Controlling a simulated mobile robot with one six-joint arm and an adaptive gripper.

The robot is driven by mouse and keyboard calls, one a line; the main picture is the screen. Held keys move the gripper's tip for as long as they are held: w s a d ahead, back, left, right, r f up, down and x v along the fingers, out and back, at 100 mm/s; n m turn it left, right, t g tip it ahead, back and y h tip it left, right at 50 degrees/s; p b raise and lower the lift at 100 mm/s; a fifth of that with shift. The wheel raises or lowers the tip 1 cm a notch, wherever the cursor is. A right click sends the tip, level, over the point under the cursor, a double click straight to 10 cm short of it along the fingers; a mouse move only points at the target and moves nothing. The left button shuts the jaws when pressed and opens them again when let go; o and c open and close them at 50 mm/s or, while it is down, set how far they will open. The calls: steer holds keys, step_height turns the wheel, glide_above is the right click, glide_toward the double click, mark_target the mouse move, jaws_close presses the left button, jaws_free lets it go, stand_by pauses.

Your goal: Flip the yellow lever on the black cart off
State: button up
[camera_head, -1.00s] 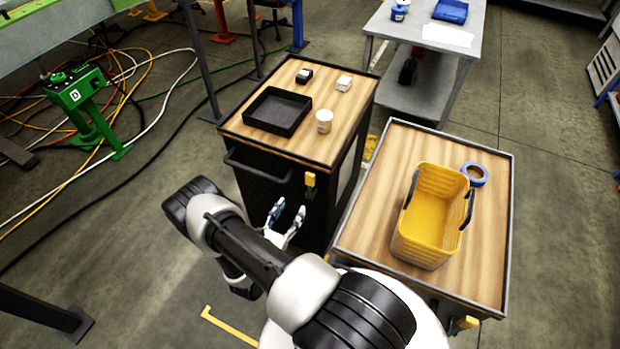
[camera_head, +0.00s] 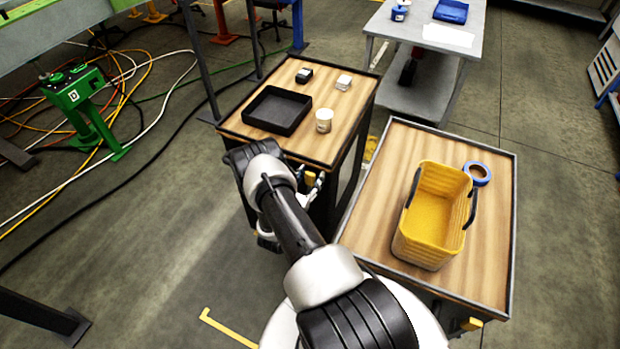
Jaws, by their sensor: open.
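The black cart (camera_head: 361,107) with a wooden top stands left of centre. The yellow lever (camera_head: 309,178) is on its near face, close to the right corner below the top edge. My arm covers much of that face, and only a small part of the lever shows. My gripper (camera_head: 313,190) is open, at the cart's near face right by the lever. Its fingers are partly hidden by my arm, and I cannot tell whether they touch the lever.
On the cart top are a black tray (camera_head: 277,110), a white cup (camera_head: 323,120) and two small boxes. To the right, another wooden-topped cart (camera_head: 376,225) holds a yellow basket (camera_head: 433,215) and blue tape (camera_head: 477,174). Cables lie on the floor at left.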

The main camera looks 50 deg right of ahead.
steer(key=shift+c, duration=0.2)
jaws_close()
stand_by(0.4)
